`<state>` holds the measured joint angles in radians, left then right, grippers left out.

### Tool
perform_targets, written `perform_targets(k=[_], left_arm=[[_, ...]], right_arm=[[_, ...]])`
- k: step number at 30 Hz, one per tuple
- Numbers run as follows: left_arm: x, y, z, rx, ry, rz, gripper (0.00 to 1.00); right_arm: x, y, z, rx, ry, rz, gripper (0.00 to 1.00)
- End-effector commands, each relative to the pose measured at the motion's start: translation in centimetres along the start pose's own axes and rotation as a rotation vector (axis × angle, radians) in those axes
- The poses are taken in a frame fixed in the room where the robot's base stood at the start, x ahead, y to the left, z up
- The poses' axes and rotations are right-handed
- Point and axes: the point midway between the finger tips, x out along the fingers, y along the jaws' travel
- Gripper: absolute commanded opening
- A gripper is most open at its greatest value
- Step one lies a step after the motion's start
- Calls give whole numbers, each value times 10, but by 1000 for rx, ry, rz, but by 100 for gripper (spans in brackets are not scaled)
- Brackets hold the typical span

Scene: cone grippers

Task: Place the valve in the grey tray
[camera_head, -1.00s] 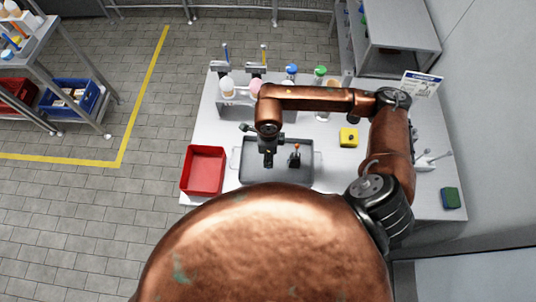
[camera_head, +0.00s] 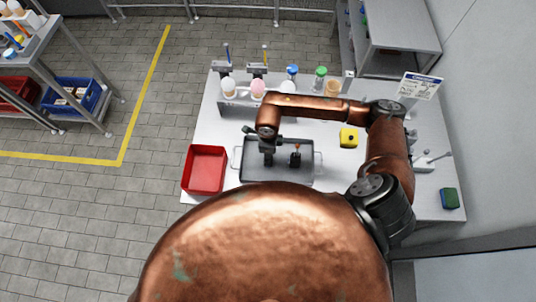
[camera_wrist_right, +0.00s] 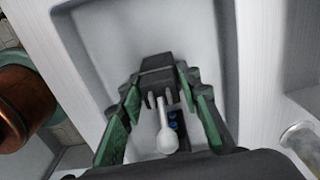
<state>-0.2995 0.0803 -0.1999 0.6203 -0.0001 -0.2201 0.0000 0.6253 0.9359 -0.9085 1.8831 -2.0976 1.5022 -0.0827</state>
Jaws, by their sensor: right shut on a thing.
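The grey tray (camera_head: 313,175) lies on the white table in the middle of the head view. Its pale floor and walls (camera_wrist_right: 225,60) fill much of the right wrist view. My right gripper (camera_head: 268,158) is low over the left half of the tray. In the wrist view, its green-padded fingers (camera_wrist_right: 160,95) are closed around a dark block with a pale, ball-ended lever and blue spots, which I take for the valve (camera_wrist_right: 158,72). Whether the block touches the tray floor is unclear. My left gripper is not in view.
A dark thing with an orange tip (camera_head: 296,158) stands right of the gripper in the tray area. A red bin (camera_head: 205,168) is left of the tray. A rack with several bottles (camera_head: 258,90) stands behind.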

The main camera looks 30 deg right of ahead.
Motion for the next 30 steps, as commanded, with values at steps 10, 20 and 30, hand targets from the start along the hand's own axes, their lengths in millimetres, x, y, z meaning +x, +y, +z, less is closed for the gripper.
perform_targets(k=[10, 20, 30], left_arm=[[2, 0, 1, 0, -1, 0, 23], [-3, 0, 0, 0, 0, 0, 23], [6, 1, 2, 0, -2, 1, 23]], right_arm=[[2, 0, 0, 0, 0, 0, 49], [-3, 0, 0, 0, 0, 0, 49], [-64, -1, 1, -1, -2, -4, 49]])
